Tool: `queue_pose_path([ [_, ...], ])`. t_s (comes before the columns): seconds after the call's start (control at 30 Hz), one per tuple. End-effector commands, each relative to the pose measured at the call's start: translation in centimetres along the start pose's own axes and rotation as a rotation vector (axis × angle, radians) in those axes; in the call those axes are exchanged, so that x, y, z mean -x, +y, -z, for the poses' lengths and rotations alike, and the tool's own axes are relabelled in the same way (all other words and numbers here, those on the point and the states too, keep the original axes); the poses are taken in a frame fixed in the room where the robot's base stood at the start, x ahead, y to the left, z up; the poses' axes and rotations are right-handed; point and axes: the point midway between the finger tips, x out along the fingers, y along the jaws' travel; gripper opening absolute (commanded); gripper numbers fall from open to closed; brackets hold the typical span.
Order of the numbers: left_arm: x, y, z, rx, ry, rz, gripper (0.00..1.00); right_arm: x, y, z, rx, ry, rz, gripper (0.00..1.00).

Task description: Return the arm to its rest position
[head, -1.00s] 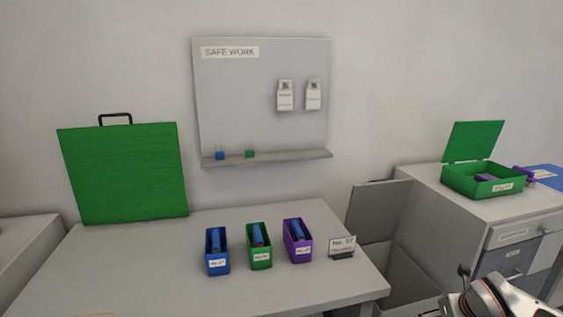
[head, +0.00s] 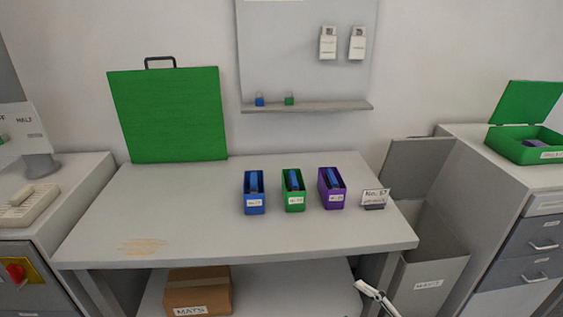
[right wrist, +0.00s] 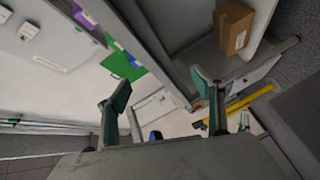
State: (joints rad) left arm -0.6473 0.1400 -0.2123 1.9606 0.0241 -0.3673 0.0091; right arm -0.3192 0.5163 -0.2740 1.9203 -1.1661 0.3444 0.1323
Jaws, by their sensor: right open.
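My right gripper (right wrist: 160,92) is open in the right wrist view, with its two green-padded fingers spread and nothing between them. In the head view, a small part of my right arm shows at the bottom edge, in front of the table's right end and below its top. My left gripper is not in view.
The table (head: 200,220) bears a blue bin (head: 255,205), a green bin (head: 293,202), a purple bin (head: 334,200), a sign (head: 374,198) and a green board (head: 170,115). A cardboard box (head: 198,292) sits below. An open grey bin (head: 430,270) stands right.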

Motion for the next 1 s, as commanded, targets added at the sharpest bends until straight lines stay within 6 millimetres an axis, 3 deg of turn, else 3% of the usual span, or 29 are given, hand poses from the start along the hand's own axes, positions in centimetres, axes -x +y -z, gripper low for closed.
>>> queue_pose_path([
  [0.17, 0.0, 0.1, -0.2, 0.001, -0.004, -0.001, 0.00, 1.8, -2.3, -2.0, -0.368, -0.226, -0.109, 0.67],
  [0.3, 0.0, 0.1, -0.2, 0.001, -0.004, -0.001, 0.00, 4.1, -6.7, -3.2, -0.657, -0.414, -0.128, 0.67],
  [0.5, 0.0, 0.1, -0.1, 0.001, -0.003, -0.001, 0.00, 7.2, -14.0, -2.4, -1.004, -0.619, -0.084, 0.67],
  [0.6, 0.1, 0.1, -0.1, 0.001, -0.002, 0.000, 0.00, 8.2, -16.3, -1.5, -1.108, -0.673, -0.057, 0.67],
  [0.73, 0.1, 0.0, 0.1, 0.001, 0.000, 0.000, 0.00, 8.7, -17.7, -0.7, -1.174, -0.702, -0.038, 0.67],
  [1.0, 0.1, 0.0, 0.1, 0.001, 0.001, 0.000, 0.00, 8.7, -17.9, -0.7, -1.181, -0.705, -0.035, 0.67],
])
